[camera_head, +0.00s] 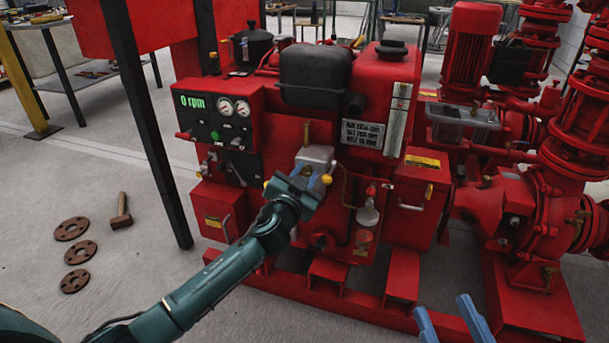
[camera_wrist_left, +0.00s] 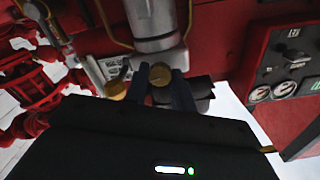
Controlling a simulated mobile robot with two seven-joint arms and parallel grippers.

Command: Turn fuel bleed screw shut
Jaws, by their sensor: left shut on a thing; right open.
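The fuel bleed screw appears to be the round brass knob (camera_wrist_left: 161,74) below a silver cylinder (camera_wrist_left: 153,22) in the left wrist view. My left gripper (camera_wrist_left: 160,88) is shut on this knob, with one dark finger on each side. In the head view, my left gripper (camera_head: 307,180) is at the front of the red engine (camera_head: 380,85), at the grey filter housing (camera_head: 315,155). It mostly hides the screw there. My right gripper (camera_head: 450,318) is open and empty at the bottom edge, away from the engine.
A second brass knob (camera_wrist_left: 115,90) sits close beside the gripped one. The gauge panel (camera_head: 216,112) reads 0 rpm. A black post (camera_head: 150,130) stands left of the engine. Red pipework (camera_head: 540,190) stands on the right.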

